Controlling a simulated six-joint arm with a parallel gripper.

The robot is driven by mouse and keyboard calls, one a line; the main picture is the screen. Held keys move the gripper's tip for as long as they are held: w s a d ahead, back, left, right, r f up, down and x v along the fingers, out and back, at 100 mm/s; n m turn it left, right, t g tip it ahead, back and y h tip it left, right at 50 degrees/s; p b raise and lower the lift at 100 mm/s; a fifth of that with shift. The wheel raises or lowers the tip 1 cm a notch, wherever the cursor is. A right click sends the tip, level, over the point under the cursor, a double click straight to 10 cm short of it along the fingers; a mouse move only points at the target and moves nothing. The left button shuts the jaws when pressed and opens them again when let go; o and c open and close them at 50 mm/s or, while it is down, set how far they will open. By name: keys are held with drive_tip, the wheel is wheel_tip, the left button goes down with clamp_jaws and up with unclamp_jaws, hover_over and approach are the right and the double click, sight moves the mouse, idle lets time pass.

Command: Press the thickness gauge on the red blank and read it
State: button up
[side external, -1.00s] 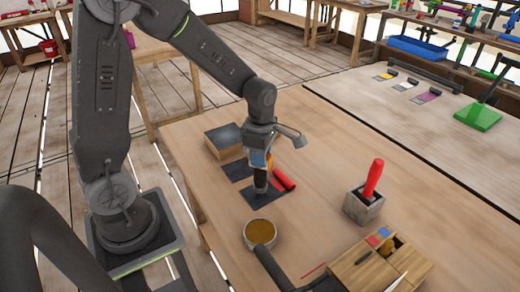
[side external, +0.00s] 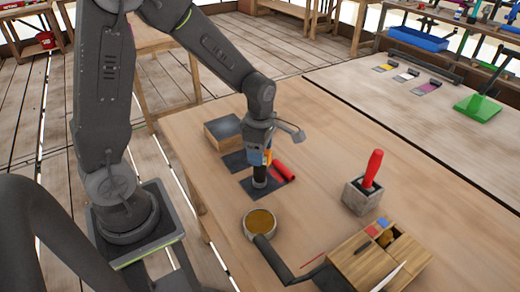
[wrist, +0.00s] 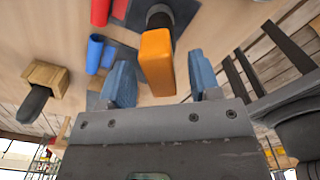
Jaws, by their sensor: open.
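An orange block-shaped body with a black round foot, which looks like the gauge (wrist: 157,60), stands upright on a dark mat (side external: 250,190). My gripper (side external: 261,157) points down around it. In the wrist view its two blue fingers (wrist: 160,72) are open, with the orange body between them and gaps on both sides. A red cylinder (side external: 284,172) lies beside the mat, apart from the gauge; it also shows in the wrist view (wrist: 100,12), near a blue cylinder (wrist: 95,54). I cannot tell which piece is the red blank. No reading is visible.
A dark-topped box (side external: 222,130) stands behind. A round pan (side external: 260,222) is in front. A stone block (side external: 361,195) with a red-handled tool (side external: 373,166) and a wooden box (side external: 370,262) stand to the right. The table between mat and stone block is clear.

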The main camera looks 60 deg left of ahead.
wheel_tip(320, 180, up, 13)
drive_tip(key=s+d+r+m+t, duration=0.2)
drive_tip(key=s+m, duration=0.4)
drive_tip(key=m, duration=0.6)
drive_tip(key=s+d+r+m+t, duration=0.2)
drive_tip(key=s+m, duration=0.5)
drive_tip(key=m, duration=0.6)
drive_tip(key=shift+s+d+m+t, duration=0.3)
drive_tip(key=shift+d+t, duration=0.25)
drive_tip(key=shift+t, duration=0.25)
drive_tip(key=shift+w, duration=0.1)
